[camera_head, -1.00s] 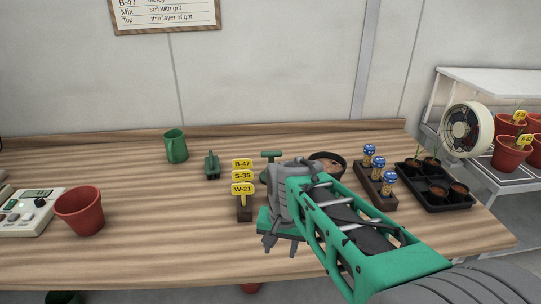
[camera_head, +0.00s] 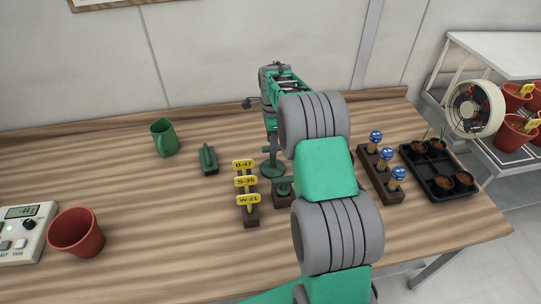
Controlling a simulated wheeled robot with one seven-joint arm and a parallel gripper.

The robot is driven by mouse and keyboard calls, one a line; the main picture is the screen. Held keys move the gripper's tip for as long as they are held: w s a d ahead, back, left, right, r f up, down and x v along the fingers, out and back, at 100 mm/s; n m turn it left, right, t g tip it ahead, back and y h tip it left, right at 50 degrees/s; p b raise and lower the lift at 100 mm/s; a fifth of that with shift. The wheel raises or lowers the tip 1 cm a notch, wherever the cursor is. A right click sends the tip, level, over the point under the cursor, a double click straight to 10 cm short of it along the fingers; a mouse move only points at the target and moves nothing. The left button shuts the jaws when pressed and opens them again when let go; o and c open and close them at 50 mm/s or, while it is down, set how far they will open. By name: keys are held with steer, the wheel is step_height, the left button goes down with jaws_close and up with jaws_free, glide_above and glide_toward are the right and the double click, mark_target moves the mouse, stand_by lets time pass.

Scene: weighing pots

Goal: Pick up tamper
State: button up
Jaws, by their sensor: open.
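A dark green T-handled piece (camera_head: 272,169) with a round base stands on the table behind the label holder; it looks like the tamper. A second green piece with a crossbar (camera_head: 284,181) stands just in front of it at a dark block, partly hidden by my arm; I cannot tell for sure which is the tamper. My gripper (camera_head: 259,104) is open and appears empty at the far end of my raised arm, above and behind both pieces. It touches neither, as far as I can see. Its far side is hidden.
A label holder (camera_head: 249,212) with yellow tags stands left of my arm. A block of blue-capped vials (camera_head: 388,193) and a seedling tray (camera_head: 437,181) are right.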

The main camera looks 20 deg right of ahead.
mark_target(273, 159)
step_height(273, 159, down, 7)
steer(key=shift+d+f+p, duration=0.15)
steer(key=shift+f+p, duration=0.05)
steer(key=shift+p, duration=0.95)
steer(key=shift+c, duration=0.5)
jaws_close()
